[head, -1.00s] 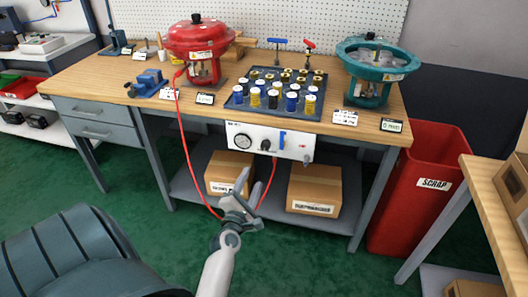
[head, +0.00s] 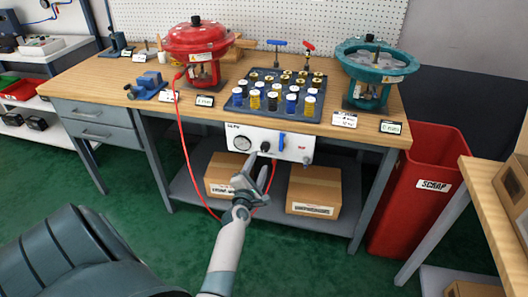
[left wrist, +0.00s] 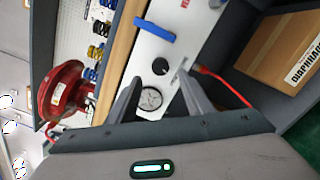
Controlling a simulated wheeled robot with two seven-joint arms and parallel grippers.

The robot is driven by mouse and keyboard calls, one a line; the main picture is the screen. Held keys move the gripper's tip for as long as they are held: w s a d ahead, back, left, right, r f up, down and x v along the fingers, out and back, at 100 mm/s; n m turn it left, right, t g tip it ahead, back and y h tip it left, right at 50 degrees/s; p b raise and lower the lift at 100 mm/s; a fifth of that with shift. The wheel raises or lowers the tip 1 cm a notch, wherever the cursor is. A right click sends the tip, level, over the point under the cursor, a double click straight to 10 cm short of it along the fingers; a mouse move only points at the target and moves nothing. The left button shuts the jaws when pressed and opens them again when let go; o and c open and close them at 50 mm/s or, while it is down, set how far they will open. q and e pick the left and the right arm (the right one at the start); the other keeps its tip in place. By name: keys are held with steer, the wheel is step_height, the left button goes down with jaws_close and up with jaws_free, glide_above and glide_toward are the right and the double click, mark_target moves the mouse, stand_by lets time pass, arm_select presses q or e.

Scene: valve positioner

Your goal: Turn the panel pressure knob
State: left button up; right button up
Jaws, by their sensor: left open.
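The white panel (head: 229,132) hangs under the front edge of the workbench. It carries a round gauge (head: 242,143), a black pressure knob (head: 265,147) and a blue lever (head: 282,141). My left gripper (head: 257,165) is in front of the panel, just below the knob and apart from it as far as I can tell. In the left wrist view the two fingers of the left gripper (left wrist: 157,85) stand apart with nothing between them. The black knob (left wrist: 160,66) shows just beyond the fingertips, with the gauge (left wrist: 150,98) between the fingers. My right gripper is out of view.
A red hose (head: 184,150) runs from the red actuator (head: 197,45) down past the panel's left side. Cardboard boxes (head: 314,188) stand on the shelf below. A tray (head: 232,103) of several cylinders is on the bench above. A red scrap bin (head: 425,185) stands right.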

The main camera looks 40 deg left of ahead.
mark_target(265, 149)
arm_select(q)
steer(key=x, duration=0.6)
steer(key=shift+w+a+b, duration=0.15)
steer(key=shift+w+b, duration=0.2)
steer(key=shift+w, duration=0.05)
steer(key=shift+w+a, duration=0.3)
steer(key=shift+w, duration=0.25)
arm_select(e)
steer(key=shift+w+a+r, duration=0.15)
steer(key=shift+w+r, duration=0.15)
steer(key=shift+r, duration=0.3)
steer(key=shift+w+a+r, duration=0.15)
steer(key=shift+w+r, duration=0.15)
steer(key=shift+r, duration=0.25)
arm_select(q)
steer(key=c, duration=1.1)
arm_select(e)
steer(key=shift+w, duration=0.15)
